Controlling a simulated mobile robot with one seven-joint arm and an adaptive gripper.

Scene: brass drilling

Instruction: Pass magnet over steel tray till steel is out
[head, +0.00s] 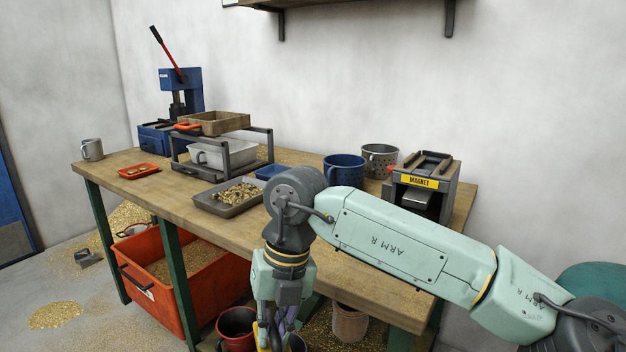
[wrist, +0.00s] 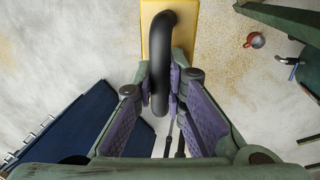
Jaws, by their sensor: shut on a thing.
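My gripper (head: 276,335) hangs low in front of the table, at the bottom of the head view. In the wrist view its purple-padded fingers (wrist: 162,72) are shut on the black handle (wrist: 160,95) of a yellow block (wrist: 188,24), probably the magnet. In the head view the block is mostly cut off by the lower edge. A grey metal tray (head: 228,213) with brassy chips lies on the table, behind and left of my wrist. A housing labelled MAGNET (head: 420,182) stands at the table's right end.
A black rack (head: 208,177) with trays and a blue press (head: 182,92) stand at the left. An orange bin (head: 165,262) and buckets sit below. The front right tabletop is clear.

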